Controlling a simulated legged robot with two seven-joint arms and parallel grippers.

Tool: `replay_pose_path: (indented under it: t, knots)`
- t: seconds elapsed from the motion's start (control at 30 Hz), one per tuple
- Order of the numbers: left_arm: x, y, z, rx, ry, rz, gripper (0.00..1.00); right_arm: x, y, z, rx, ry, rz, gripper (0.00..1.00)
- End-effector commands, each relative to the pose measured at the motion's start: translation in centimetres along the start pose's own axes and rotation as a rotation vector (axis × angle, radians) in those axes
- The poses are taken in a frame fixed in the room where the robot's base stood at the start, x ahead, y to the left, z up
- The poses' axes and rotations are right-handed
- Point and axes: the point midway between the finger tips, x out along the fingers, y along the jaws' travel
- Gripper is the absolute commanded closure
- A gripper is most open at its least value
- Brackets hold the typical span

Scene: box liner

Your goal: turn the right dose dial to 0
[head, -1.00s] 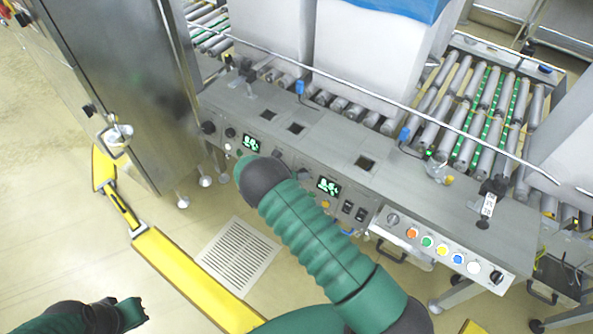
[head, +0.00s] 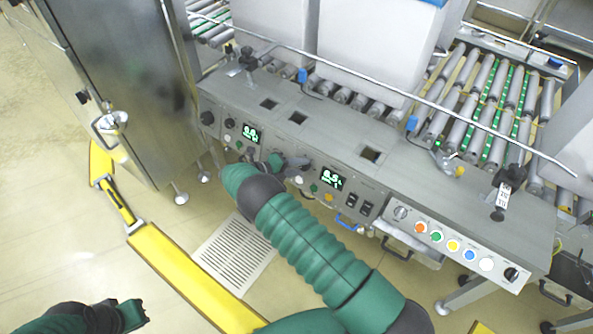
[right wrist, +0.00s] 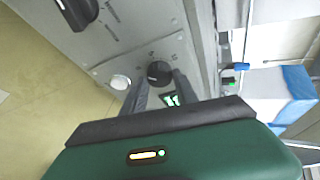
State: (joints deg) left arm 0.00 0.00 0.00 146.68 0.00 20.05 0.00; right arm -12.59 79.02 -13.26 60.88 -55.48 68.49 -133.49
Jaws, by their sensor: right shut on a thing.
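My right gripper (head: 291,164) is at the front panel of the grey console, just left of the right green-lit display (head: 332,178). In the right wrist view, a round black dial (right wrist: 159,71) sits between the tips of its two grey fingers, which are shut on it. In the head view the gripper mostly covers this dial. The right display seems to read about 8.5, but its digits are small. The left display (head: 250,133) seems to read 0.0. My left gripper (head: 131,314) hangs over the floor at bottom left, away from the console; its jaws are unclear.
Black knobs (head: 207,118) sit on the panel's left end. Black switches (head: 358,204) and a strip of coloured buttons (head: 453,246) lie to the right. A metal rail (head: 385,93) and roller conveyor (head: 505,105) are behind. A steel cabinet (head: 118,75) stands left; a yellow barrier (head: 185,275) crosses the floor.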

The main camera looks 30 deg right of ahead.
Motion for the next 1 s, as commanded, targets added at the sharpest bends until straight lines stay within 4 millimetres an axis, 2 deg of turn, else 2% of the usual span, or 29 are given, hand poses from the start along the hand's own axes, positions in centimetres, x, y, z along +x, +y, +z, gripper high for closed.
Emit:
replay_pose_path:
  t: [0.1, 0.4, 0.9, 0.93, 1.0]
  knots:
    - [0.9, 0.0, 0.2, 0.0, 0.0, 0.0, 1.0, -0.2, 0.2, 0.5, -0.063, -0.012, -0.025, 1.0]
    - [1.6, 0.0, 0.4, 0.0, 0.0, 0.0, 1.0, -0.2, 0.1, 0.6, -0.16, -0.007, -0.063, 1.0]
    - [1.6, 0.0, 0.4, 0.0, 0.0, 0.0, 1.0, -0.3, 0.0, 0.5, -0.177, -0.005, -0.071, 1.0]
    - [1.6, 0.0, 0.4, 0.0, 0.0, 0.0, 1.0, -0.3, 0.0, 0.5, -0.177, -0.005, -0.071, 0.63]
    - [1.6, 0.0, 0.4, 0.0, 0.0, 0.0, 1.0, -0.2, 0.1, 0.4, -0.177, -0.002, -0.071, 0.54]
